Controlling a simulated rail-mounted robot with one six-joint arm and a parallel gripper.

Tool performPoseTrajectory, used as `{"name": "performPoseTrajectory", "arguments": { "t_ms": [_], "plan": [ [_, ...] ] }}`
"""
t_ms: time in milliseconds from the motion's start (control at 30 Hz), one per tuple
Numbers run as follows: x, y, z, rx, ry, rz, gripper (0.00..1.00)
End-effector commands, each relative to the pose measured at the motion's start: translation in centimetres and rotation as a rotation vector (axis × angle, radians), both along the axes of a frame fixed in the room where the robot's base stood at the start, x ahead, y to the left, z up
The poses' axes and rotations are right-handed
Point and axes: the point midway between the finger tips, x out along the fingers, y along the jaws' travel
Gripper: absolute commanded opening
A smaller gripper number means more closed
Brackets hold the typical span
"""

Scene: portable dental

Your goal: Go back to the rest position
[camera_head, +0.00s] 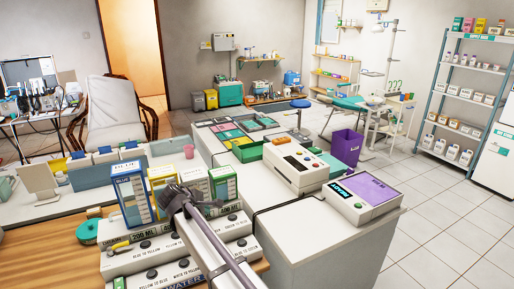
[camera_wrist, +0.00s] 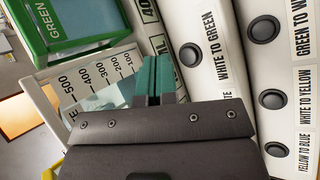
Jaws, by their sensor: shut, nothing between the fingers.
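My gripper (camera_head: 180,196) is over the front counter in the head view, in front of the row of upright boxes. Its two green-tipped fingers (camera_wrist: 154,78) are together and empty in the wrist view. Below it lie white button panels (camera_head: 150,256) with black round buttons; the wrist view shows a panel lettered "WHITE TO GREEN" (camera_wrist: 208,45). A green box (camera_wrist: 75,28) is at the upper left of the wrist view. A clear scale marked in hundreds (camera_wrist: 95,80) is partly hidden behind the fingers.
A blue box (camera_head: 130,193), a yellow box (camera_head: 160,180) and a green box (camera_head: 223,184) stand close behind my gripper. White devices (camera_head: 295,165) and (camera_head: 362,198) sit on the counter to the right. Open floor (camera_head: 440,225) lies beyond the right edge.

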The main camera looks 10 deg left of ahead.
Motion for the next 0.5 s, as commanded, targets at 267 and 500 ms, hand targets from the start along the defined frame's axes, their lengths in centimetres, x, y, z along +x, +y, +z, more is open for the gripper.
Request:
{"name": "performPoseTrajectory", "arguments": {
  "t_ms": [267, 500],
  "plan": [
    [-14.2, -22.3, -4.0, 0.557, 0.209, -0.994, 0.00],
    [-23.2, -38.5, -4.4, 0.776, 0.274, -1.554, 0.00]
  ]
}}
